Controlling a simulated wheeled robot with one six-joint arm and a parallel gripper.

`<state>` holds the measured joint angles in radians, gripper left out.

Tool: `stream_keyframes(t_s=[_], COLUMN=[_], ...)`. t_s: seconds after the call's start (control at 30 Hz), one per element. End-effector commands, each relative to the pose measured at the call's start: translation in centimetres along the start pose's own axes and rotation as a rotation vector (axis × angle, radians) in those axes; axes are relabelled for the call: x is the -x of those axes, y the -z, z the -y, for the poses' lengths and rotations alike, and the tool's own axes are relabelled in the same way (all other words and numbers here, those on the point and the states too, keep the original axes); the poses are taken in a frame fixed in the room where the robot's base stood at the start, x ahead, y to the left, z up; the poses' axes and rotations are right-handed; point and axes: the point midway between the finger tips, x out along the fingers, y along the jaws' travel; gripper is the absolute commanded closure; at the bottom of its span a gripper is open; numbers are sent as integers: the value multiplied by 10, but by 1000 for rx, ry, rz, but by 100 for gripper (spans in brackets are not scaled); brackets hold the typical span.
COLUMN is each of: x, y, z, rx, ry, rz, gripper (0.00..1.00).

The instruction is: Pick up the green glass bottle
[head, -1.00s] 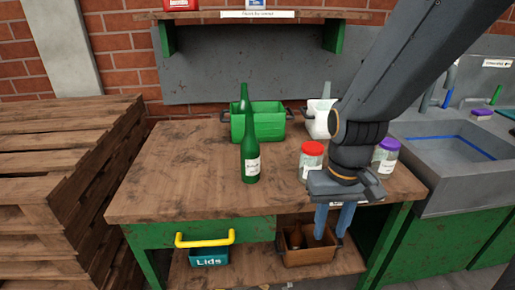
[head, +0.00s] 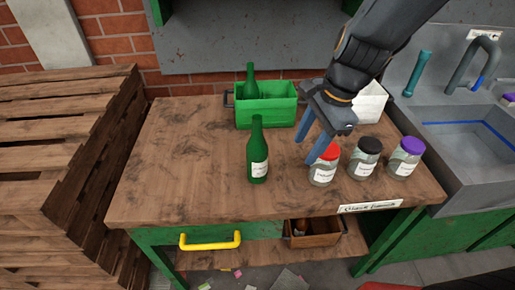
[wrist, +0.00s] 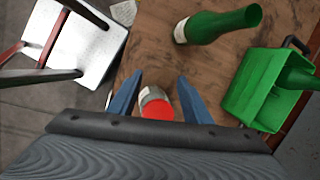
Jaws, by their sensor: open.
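A green glass bottle (head: 258,152) with a white label stands upright on the wooden table, in front of the green crate. It also shows in the wrist view at the top (wrist: 215,25). A second green bottle (head: 251,82) stands inside the green crate (head: 265,115). My gripper (head: 307,146) is open and points down, to the right of the bottle and apart from it. In the wrist view my gripper (wrist: 155,92) has the red-lidded jar (wrist: 156,106) showing between its fingers, lower down. Nothing is held.
Jars with red (head: 324,165), black (head: 364,158) and purple (head: 405,157) lids stand in a row at the table's right. A white crate (head: 371,103) is behind my gripper. The sink (head: 460,150) lies further right. The table's left part (head: 165,165) is clear.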

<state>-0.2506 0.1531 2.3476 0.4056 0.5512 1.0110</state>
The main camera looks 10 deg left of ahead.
Motion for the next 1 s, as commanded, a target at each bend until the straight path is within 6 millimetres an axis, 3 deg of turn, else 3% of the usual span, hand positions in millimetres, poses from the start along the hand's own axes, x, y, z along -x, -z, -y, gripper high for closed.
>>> stream_keyframes(t_s=[0.03,0.1,0.2,0.33,0.53,1.0], x=[14,22,30,36,30,-16], y=[-22,-46,-71,-92,-102,-104], z=[15,34,53,68,75,85], rx=[-116,-287,-478,-630,-708,-708], ry=[14,29,39,41,38,36], rz=[24,58,98,132,149,148], gripper=[55,55,55,55,55,55])
